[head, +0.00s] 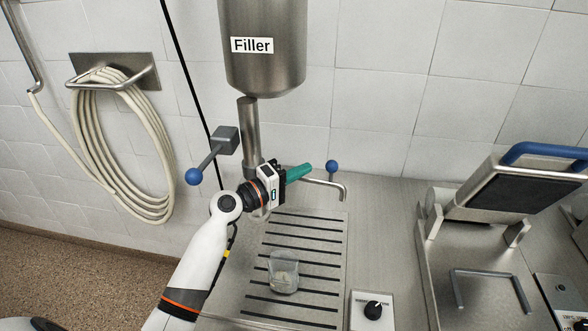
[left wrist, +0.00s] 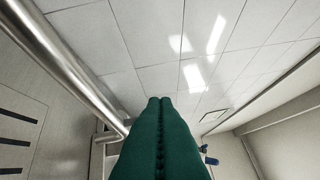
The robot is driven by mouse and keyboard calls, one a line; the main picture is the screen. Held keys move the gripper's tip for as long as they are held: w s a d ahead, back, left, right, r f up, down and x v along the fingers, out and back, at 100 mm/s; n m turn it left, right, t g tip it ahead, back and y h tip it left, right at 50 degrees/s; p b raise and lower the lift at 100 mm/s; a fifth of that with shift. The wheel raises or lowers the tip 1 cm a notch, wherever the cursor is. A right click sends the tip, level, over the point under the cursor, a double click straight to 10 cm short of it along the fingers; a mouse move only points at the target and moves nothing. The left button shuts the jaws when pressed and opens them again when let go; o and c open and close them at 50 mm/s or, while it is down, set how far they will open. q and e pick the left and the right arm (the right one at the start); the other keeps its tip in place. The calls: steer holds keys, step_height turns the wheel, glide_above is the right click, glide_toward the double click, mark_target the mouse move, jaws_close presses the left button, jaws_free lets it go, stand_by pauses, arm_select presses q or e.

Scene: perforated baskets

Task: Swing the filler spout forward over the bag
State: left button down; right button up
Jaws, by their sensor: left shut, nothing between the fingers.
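The filler spout (head: 328,184) is a thin metal pipe running right from the filler's column and bending down at its tip. A small blue knob (head: 331,166) stands up from it; a blue part also shows low in the left wrist view (left wrist: 208,155). A clear, open bag (head: 284,272) stands on the slatted drain grate, in front of and left of the spout tip. My left gripper (head: 308,168) has its green fingers pressed together and empty, just left of the knob; contact with the spout cannot be told. The fingers hide part of the spout. My right gripper is out of view.
The filler tank (head: 265,50) and its column (head: 249,130) rise behind my left wrist. A lever with a blue ball (head: 193,176) sticks out left. A dial box (head: 373,309) sits right of the grate (head: 310,240). A hinged device (head: 500,190) stands at right.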

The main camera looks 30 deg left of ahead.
mark_target(317, 179)
arm_select(q)
steer(key=p+x, duration=0.1)
steer(key=x, duration=0.4)
steer(key=shift+w+r, duration=0.1)
steer(key=shift+w+d, duration=0.25)
steer(key=shift+w, duration=0.05)
steer(key=shift+s, duration=0.1)
steer(key=shift+s+f+m+h+b, duration=0.3)
steer(key=shift+s+h+b, duration=0.15)
steer(key=shift+b, duration=0.15)
steer(key=s+a+m+g+h+b, duration=0.2)
steer(key=s+m+g+h+b, duration=0.2)
steer(key=s+g+b, duration=0.2)
steer(key=s+a+m+g+h+b, duration=0.3)
steer(key=s+m+g+h+b, duration=0.1)
steer(key=s+b, duration=0.4)
steer(key=shift+s+r+m+g, duration=0.2)
steer(key=shift+m+g, duration=0.2)
steer(key=shift+g, duration=0.5)
